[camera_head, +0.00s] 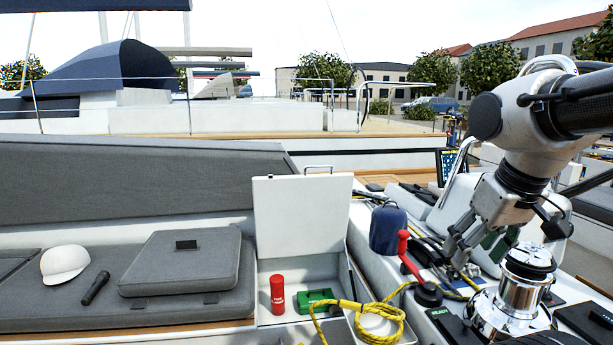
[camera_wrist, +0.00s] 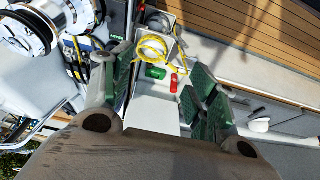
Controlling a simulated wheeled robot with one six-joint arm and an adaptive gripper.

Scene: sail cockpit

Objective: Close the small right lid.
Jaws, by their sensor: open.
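The small white lid (camera_head: 303,215) stands upright, open, at the back of a small white locker (camera_head: 296,266). A metal handle (camera_head: 318,168) sits on its top edge. A white panel that looks like the lid (camera_wrist: 152,116) shows between my fingers in the wrist view. A red canister (camera_head: 277,294) and a green box (camera_head: 313,300) are in the open locker. My gripper (camera_head: 468,250) is open and empty, well to the right of the lid, near the chrome winch. Its green-padded fingers also show spread apart in the wrist view (camera_wrist: 160,70).
A yellow rope (camera_head: 385,318) lies coiled over a white bin.

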